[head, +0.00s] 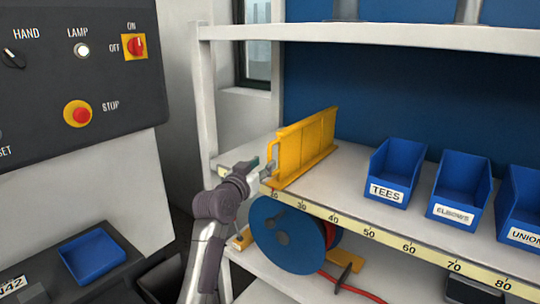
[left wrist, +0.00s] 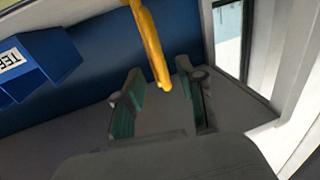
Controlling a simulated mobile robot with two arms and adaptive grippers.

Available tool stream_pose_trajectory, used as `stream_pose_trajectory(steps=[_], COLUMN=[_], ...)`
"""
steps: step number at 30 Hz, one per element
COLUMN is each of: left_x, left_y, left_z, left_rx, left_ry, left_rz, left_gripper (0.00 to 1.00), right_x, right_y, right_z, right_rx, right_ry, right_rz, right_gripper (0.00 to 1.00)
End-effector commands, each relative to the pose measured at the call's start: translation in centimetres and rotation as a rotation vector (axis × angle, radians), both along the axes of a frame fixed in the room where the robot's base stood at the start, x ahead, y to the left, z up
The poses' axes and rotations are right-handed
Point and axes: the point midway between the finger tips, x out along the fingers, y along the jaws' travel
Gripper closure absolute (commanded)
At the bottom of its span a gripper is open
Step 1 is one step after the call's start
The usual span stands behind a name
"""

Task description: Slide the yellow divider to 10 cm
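The yellow divider (head: 305,146) stands upright on the shelf, running from the front edge toward the back. Its front edge is just left of the 30 mark, over a partly hidden mark on the scale strip (head: 375,232). My left gripper (head: 262,170) is at the divider's front end. In the left wrist view the gripper's fingers (left wrist: 158,92) are apart, and the divider's yellow edge (left wrist: 151,45) reaches down between them, closer to the right finger. I cannot tell whether they touch. My right gripper is not in view.
Blue bins labelled TEES (head: 395,172), ELBOWS (head: 460,188) and UNIONS (head: 521,210) stand right of the divider. A white shelf post (head: 205,105) rises at the left. A blue hose reel (head: 285,236) sits below. The shelf between divider and TEES bin is clear.

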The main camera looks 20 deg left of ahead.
Motion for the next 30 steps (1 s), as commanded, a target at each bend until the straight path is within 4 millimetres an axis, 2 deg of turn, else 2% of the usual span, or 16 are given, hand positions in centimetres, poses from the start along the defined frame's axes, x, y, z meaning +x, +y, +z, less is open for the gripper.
stream_pose_trajectory(steps=[3,9,22,29,30], left_x=[2.1,4.2,4.9,4.9,4.9], left_y=[-0.3,-0.6,-0.7,-0.7,-0.7], left_z=[0.3,0.1,-0.1,-0.1,-0.1], left_rx=[-0.002,0.000,0.000,0.000,0.000], left_ry=[0.000,0.000,0.000,0.000,0.000], left_rz=[-0.001,0.000,0.000,0.000,0.000], left_gripper=[0.61,0.61,0.61,0.99,1.00], right_x=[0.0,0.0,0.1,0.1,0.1], right_y=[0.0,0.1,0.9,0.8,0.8], right_z=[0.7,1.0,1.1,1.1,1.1], right_rx=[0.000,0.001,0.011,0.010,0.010], right_ry=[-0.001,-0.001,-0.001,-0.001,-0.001], right_rz=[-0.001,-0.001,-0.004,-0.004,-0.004], right_gripper=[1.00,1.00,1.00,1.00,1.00])
